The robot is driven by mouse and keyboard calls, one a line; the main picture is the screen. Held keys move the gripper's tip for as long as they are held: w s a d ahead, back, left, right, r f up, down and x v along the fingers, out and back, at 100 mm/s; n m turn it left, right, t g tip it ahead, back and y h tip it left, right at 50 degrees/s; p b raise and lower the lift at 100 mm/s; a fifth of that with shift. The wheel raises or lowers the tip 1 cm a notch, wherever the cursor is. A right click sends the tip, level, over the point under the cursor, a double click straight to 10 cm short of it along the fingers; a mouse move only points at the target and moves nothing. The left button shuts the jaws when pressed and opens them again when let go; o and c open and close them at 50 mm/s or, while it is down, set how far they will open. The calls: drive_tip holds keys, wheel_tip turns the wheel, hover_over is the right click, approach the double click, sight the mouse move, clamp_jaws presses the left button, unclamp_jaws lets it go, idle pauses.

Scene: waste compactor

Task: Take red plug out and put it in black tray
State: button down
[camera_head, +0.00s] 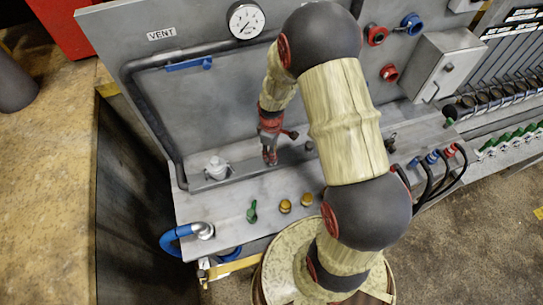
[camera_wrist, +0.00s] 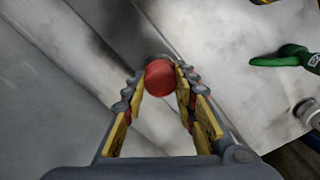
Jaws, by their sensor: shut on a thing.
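The red plug (camera_wrist: 160,79) shows as a round red end between my fingertips in the wrist view. My gripper (camera_wrist: 161,76) is shut on it, with a yellow-padded finger on each side. In the head view my gripper (camera_head: 270,154) points down at the grey bench ledge, left of the picture's middle. The fingers mostly hide the plug there. I cannot tell whether the plug is still seated or clear of the surface. I cannot make out a black tray in either view.
A white capped fitting (camera_head: 217,168) stands left of my gripper. A green valve handle (camera_head: 252,212) and two amber knobs (camera_head: 285,206) are in front. A dark pipe (camera_head: 150,110) and the upright panel (camera_head: 230,95) stand behind. The bench's front left top (camera_head: 225,200) is mostly clear.

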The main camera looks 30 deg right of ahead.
drive_tip(key=n, duration=0.5)
idle(0.3)
drive_tip(key=n, duration=0.5)
drive_tip(key=c, duration=1.3)
unclamp_jaws()
drive_tip(key=shift+c, duration=0.2)
drive_tip(key=shift+c, duration=0.4)
